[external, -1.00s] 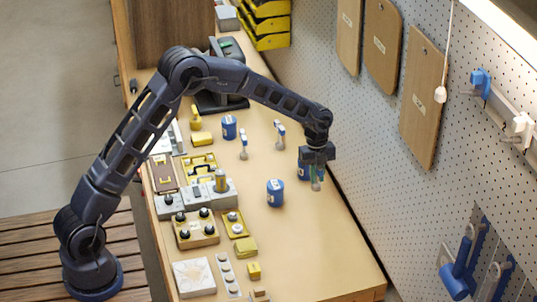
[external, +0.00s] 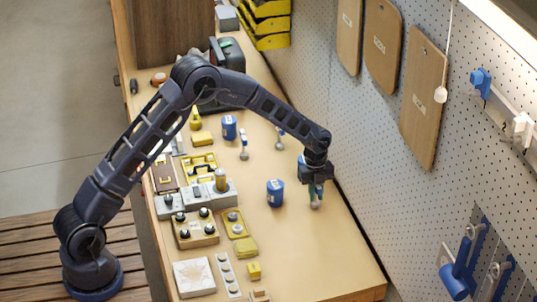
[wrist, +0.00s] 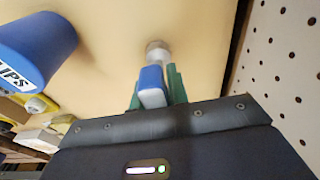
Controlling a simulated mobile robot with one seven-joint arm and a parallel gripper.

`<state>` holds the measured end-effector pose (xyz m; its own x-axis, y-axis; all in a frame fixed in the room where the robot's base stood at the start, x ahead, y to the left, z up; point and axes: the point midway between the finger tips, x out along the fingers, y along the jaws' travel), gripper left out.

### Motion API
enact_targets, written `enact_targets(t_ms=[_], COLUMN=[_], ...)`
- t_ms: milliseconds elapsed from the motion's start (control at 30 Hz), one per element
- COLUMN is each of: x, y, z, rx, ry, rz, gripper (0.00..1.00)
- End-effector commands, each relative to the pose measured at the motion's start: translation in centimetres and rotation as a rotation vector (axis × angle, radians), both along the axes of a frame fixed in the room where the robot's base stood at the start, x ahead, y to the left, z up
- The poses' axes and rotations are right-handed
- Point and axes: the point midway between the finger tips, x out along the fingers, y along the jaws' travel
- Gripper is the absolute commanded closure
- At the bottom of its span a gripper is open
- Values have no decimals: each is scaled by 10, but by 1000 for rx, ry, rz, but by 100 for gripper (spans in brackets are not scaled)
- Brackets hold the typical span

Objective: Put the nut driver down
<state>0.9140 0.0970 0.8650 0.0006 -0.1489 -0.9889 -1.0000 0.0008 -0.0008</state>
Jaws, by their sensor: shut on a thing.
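My gripper (external: 315,188) is shut on the nut driver, above the right side of the bench (external: 330,245) near the pegboard wall. The nut driver (wrist: 152,86) has a blue and pale handle, which sits between my green fingers in the wrist view. Its grey metal end (wrist: 157,50) points away from my gripper toward the bench top. In the external view that end (external: 315,206) hangs low, at or just above the surface; I cannot tell whether it touches.
A blue can (external: 276,192) stands left of my gripper and shows large in the wrist view (wrist: 35,48). The bench's front right is clear. Pegboard (wrist: 285,80) borders the right.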

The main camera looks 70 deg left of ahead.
Motion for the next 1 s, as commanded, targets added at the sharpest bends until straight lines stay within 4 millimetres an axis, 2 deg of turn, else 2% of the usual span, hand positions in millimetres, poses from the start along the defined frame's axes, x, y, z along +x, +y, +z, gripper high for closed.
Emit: enact_targets(t_ms=[100,133,200,233,500,633,767,1000], x=[0,0,0,0,0,0,0,1], y=[0,0,0,0,0,1,5,11], z=[-3,-3,-2,-2,-2,6,24,71], rx=[0,0,0,0,0,0,0,1], ry=[0,0,0,0,0,-1,-2,-4], rz=[1,1,1,1,0,0,2,1], gripper=[100,78,64,62,62,62,62,62])
